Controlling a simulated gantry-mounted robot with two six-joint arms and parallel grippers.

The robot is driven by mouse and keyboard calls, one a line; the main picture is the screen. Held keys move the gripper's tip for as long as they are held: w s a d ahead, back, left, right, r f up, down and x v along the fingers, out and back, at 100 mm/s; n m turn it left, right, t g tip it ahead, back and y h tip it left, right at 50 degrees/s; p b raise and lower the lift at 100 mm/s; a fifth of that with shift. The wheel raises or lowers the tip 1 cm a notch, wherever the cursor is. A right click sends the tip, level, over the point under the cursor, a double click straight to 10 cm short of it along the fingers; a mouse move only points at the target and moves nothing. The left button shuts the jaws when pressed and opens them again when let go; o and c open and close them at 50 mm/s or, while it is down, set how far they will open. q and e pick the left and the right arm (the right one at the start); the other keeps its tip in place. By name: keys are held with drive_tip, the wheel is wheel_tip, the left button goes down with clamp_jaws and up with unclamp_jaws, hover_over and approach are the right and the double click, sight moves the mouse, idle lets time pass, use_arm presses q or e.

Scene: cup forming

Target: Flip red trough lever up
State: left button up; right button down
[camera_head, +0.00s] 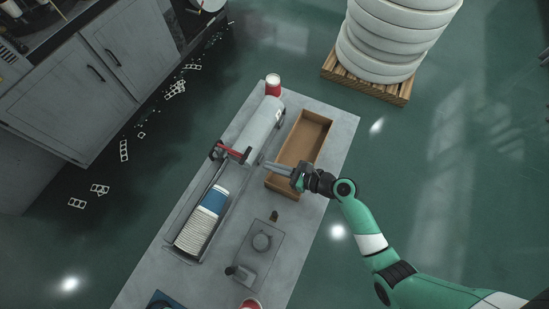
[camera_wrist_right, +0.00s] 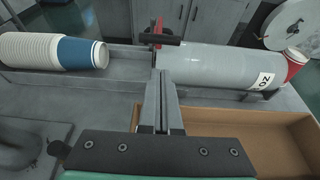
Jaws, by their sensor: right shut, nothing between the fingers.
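The red trough lever (camera_head: 232,152) sits across the trough between the stacked cups and the grey cylinder (camera_head: 259,125), with dark parts at its ends. It also shows in the right wrist view (camera_wrist_right: 157,28), top middle, beyond my fingertips. My right gripper (camera_head: 266,165) is shut and empty, over the table between the lever and the open box, apart from the lever. In the right wrist view its fingers (camera_wrist_right: 165,78) point toward the trough just below the lever. My left gripper is not in view.
The trough (camera_head: 181,249) holds a stack of white cups (camera_head: 194,234) with a blue one (camera_head: 215,201). An open cardboard box (camera_head: 313,133) lies right of the cylinder. A red cup (camera_head: 273,83) stands at the far end. A grey device (camera_head: 258,250) stands in front.

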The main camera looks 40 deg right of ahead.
drive_tip(key=b+x, duration=0.1)
drive_tip(key=x, duration=0.5)
drive_tip(key=shift+w, duration=0.3)
drive_tip(key=shift+a, duration=0.15)
